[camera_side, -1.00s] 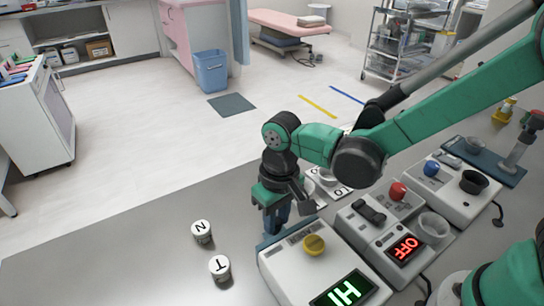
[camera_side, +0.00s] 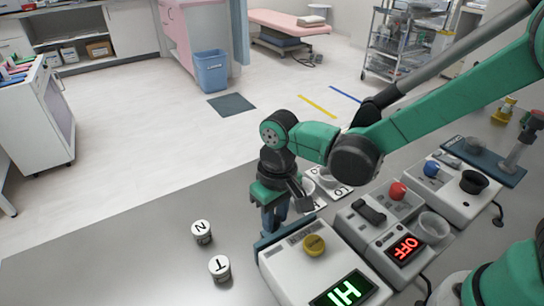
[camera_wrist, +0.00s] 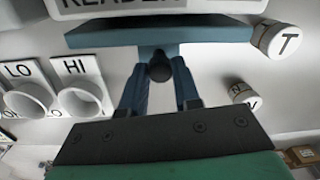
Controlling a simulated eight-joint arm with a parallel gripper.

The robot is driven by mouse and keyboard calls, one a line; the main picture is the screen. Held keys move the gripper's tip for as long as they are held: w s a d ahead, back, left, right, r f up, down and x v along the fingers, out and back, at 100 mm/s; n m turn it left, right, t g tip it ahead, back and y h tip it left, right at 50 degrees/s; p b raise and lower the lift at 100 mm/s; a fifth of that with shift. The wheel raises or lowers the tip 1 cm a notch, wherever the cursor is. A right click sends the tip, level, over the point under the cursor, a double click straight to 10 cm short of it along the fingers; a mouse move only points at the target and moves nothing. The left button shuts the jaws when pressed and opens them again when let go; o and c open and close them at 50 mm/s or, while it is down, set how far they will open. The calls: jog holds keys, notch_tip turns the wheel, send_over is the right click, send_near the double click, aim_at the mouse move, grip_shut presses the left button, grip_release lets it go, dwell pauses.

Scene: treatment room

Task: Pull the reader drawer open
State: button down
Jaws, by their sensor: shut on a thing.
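My gripper (camera_side: 272,218) is at the drawer front. In the wrist view its two blue fingers (camera_wrist: 160,80) are shut on the handle, one on each side. The drawer's inside is hidden.
Two white caps, N (camera_side: 201,232) and T (camera_side: 219,267), stand on the table left of the reader. White cups beside LO and HI labels (camera_wrist: 75,66) are close to my fingers. A unit with a red "OFF" display (camera_side: 405,248) stands right of the reader.

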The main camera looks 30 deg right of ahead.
jog(key=w, duration=0.6)
jog(key=shift+w, duration=0.4)
jog(key=c, duration=0.6)
grip_release()
jog(key=shift+d+r, duration=0.1)
jog(key=shift+r, duration=2.7)
